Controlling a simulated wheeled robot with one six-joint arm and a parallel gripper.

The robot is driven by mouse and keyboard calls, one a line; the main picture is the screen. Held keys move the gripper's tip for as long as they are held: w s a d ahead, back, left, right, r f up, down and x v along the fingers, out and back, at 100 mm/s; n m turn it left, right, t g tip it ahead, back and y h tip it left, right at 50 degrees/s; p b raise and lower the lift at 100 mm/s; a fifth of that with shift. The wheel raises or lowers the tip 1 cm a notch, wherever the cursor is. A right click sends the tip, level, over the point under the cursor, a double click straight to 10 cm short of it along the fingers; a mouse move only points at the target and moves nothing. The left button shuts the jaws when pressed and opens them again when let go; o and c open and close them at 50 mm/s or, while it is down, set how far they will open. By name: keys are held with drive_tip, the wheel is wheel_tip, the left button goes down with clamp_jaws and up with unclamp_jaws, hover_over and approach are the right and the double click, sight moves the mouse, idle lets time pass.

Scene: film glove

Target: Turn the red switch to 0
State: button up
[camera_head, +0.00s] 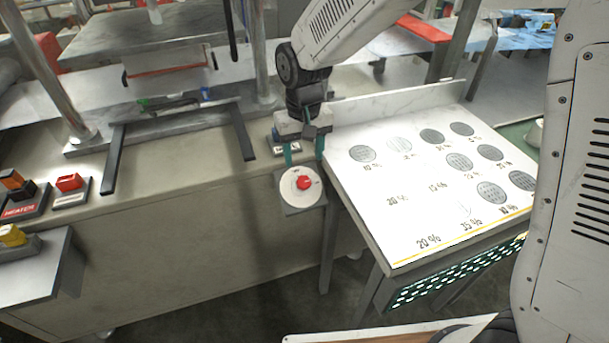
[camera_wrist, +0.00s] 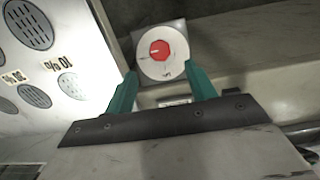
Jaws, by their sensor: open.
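The red switch (camera_head: 304,183) is a red knob at the centre of a round white dial (camera_head: 290,192) on a grey mount, on the front of the machine bench. In the wrist view the red knob (camera_wrist: 159,50) and white dial (camera_wrist: 178,68) lie beyond the fingertips. The dial has small dark marks, too small to read. My gripper (camera_head: 305,160) is open, with two green fingers just above the dial. In the wrist view my gripper (camera_wrist: 162,80) has its fingers on either side of the dial's near edge, with nothing between them. I cannot tell whether they touch it.
A white board (camera_head: 400,200) with round grey discs and percent labels lies close on the right. Red (camera_head: 69,182) and yellow (camera_head: 12,236) switches sit on the left. A metal frame with dark bars (camera_head: 180,130) stands behind left. Space in front of the dial is clear.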

sight(304, 180)
wheel_tip(304, 180, down, 8)
drive_tip(key=shift+r, duration=0.15)
idle(0.3)
drive_tip(key=c, duration=1)
